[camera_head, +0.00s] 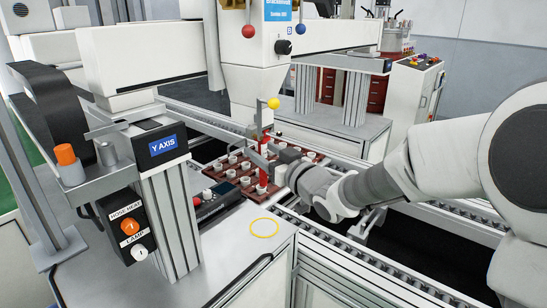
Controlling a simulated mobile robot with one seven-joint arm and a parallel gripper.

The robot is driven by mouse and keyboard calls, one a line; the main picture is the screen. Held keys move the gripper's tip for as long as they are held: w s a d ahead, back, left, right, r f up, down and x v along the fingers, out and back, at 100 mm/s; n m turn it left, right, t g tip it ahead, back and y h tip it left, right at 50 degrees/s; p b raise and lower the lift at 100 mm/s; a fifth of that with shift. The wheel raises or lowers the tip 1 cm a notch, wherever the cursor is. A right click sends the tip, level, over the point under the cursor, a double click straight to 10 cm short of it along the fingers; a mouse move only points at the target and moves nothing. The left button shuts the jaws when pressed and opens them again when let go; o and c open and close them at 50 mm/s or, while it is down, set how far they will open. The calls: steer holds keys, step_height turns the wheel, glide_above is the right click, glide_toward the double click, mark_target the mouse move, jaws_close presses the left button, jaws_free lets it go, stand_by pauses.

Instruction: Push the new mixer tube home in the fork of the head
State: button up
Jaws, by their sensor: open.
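The white dispensing head (254,85) hangs from the gantry in the middle of the view. Its narrow lower end comes down above the tray.
A dark red tray (225,168) with several white cups lies under the head on the roller conveyor (375,255). A yellow-knobbed lever (273,103) stands close above my gripper. The Y AXIS column (168,205) rises at left. The front bench holds a yellow ring (264,235) and is otherwise mostly clear.

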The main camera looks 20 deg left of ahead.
steer(key=p+v, duration=0.1)
steer(key=v, duration=1.6)
steer(key=shift+d+p, duration=0.2)
steer(key=shift+p, duration=0.1)
steer(key=d+r+m+t+h+p, duration=0.1)
steer(key=d+r+m+h+p, duration=0.25)
steer(key=d+h, duration=0.45)
steer(key=d+r+m+h+p, duration=0.2)
steer(key=d+m+h, duration=0.3)
steer(key=d, duration=0.5)
steer(key=s+d+m+g+p, duration=0.1)
steer(key=s+g+p, duration=0.1)
steer(key=s, duration=0.7)
steer(key=s+d+m+g+h+p, duration=0.1)
steer(key=s+g, duration=0.3)
steer(key=s, duration=0.5)
steer(key=shift+d+r+p, duration=0.4)
steer(key=shift+d+p, duration=0.25)
steer(key=shift+d, duration=0.15)
